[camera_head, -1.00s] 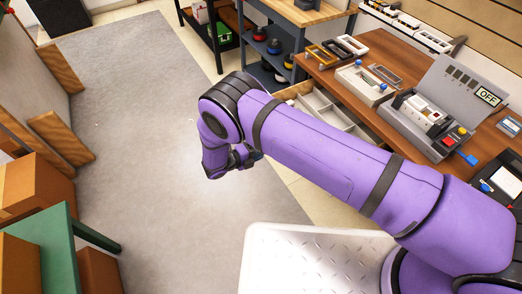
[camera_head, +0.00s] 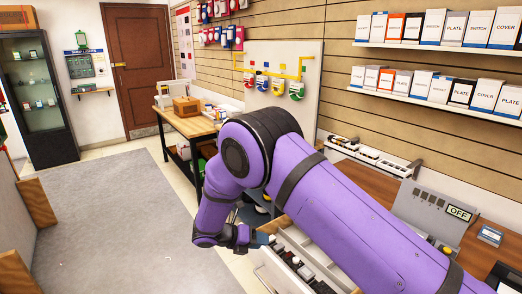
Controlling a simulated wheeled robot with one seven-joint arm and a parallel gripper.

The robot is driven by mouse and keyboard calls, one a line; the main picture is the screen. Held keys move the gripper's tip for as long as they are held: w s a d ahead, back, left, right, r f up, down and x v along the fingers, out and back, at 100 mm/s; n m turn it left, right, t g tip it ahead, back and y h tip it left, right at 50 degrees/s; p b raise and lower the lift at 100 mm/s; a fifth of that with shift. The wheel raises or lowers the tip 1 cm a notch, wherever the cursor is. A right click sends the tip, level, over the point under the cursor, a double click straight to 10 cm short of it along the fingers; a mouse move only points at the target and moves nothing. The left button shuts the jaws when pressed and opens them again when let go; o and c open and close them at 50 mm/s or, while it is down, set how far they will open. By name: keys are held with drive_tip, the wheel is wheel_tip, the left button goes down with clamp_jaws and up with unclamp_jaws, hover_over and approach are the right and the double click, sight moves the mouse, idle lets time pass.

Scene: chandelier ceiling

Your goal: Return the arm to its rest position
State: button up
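My purple arm reaches from the lower right toward the middle of the head view and bends down at its elbow. My gripper (camera_head: 262,239) is at the end of the forearm, low in the middle, pointing right. It is small and partly dark, and its fingers are not clear enough to tell open from shut. It appears in front of an open drawer (camera_head: 262,274) with several small parts in it. I cannot tell whether it touches the drawer.
A wooden workbench (camera_head: 374,182) with a grey device reading OFF (camera_head: 435,208) stands at right. Shelves of boxes (camera_head: 440,88) line the wall. A second bench (camera_head: 188,124) stands farther back. The grey floor mat (camera_head: 110,220) at left is clear. A brown door (camera_head: 139,60) is behind.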

drive_tip(key=d+r+m+g+y, duration=0.1)
drive_tip(key=d+r+m+y, duration=0.1)
drive_tip(key=d+r+m, duration=0.5)
drive_tip(key=d+r+m+g+y, duration=0.15)
drive_tip(key=d+r, duration=0.25)
drive_tip(key=r, duration=0.7)
drive_tip(key=s+d+r+m+y, duration=0.2)
drive_tip(key=s+d+r+m, duration=0.25)
drive_tip(key=r, duration=0.25)
drive_tip(key=s+d+r+m+y, duration=0.1)
drive_tip(key=s+d+r+m, duration=0.25)
drive_tip(key=d+r, duration=0.2)
drive_tip(key=s+d+r+m+t+y, duration=0.1)
drive_tip(key=s+d+r+m, duration=0.2)
drive_tip(key=s+m, duration=0.2)
drive_tip(key=s+d+r+m+t+y, duration=0.1)
drive_tip(key=s+d+r+m+y, duration=0.1)
drive_tip(key=s+m, duration=0.4)
drive_tip(key=s+d+r+m+t+y, duration=0.2)
drive_tip(key=s+d+r+m, duration=0.2)
drive_tip(key=s, duration=0.9)
drive_tip(key=shift+s+d+r+m, duration=0.35)
drive_tip(key=shift+d+m, duration=0.25)
drive_tip(key=shift+m, duration=0.25)
